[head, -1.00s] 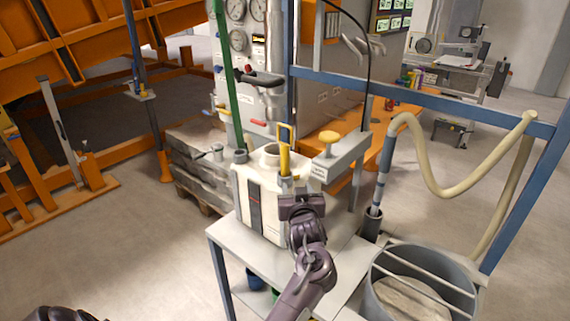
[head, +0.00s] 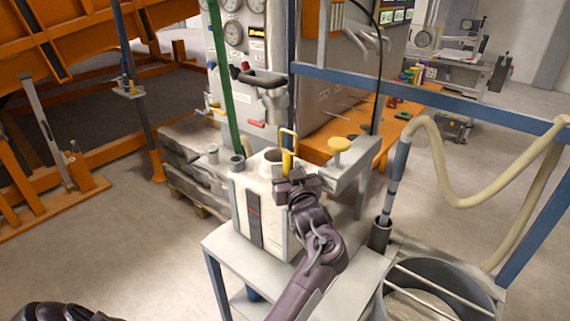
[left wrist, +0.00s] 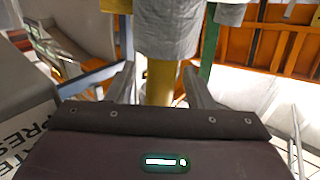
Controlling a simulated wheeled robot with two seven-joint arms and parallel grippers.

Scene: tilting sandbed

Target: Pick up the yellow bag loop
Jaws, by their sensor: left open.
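The yellow bag loop (head: 288,146) is a narrow upright loop on a yellow post, at the top of a white box-shaped machine (head: 245,215) in the head view. My left gripper (head: 288,175) is open just below the loop, at the machine's upper right edge. In the left wrist view, the yellow post (left wrist: 159,80) stands between the two open fingers, with gaps on both sides. Whether the fingers reach fully around it is hard to tell.
A round yellow knob (head: 338,145) on a grey arm stands close right of the gripper. A green pole (head: 222,80) and a grey cylinder (head: 274,107) are behind the loop. A blue frame rail (head: 440,103) crosses at right, above a grey bin (head: 440,265).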

